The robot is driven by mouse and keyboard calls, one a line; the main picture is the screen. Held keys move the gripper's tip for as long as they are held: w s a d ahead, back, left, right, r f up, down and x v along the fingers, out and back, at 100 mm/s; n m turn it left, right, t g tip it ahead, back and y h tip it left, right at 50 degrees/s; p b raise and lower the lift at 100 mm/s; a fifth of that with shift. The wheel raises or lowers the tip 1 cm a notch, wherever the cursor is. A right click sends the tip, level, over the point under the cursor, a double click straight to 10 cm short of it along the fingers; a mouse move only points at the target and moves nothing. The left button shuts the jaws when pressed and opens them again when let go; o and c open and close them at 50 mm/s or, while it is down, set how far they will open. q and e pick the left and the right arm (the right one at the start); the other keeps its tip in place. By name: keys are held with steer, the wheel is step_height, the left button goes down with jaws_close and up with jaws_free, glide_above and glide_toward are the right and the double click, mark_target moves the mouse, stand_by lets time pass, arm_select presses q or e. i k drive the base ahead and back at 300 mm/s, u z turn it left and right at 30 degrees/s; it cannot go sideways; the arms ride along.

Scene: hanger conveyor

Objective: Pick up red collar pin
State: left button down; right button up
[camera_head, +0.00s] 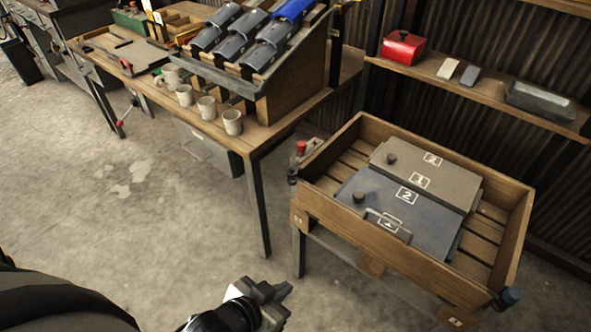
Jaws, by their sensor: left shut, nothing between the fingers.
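My left gripper (283,290) is at the bottom middle of the head view, in front of the tray's stand and well apart from the pin. It is shut and empty. My right gripper is out of view.
Numbered plates, grey (455,183) and blue (430,222), lie in the tray. A workbench (262,135) with several mugs stands left. A wall shelf (480,94) holds a red box (403,47). Open floor lies left.

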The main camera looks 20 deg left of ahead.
mark_target(301, 146)
steer(key=u, duration=2.35)
steer(key=i, duration=1.4)
steer(key=z, duration=2.2)
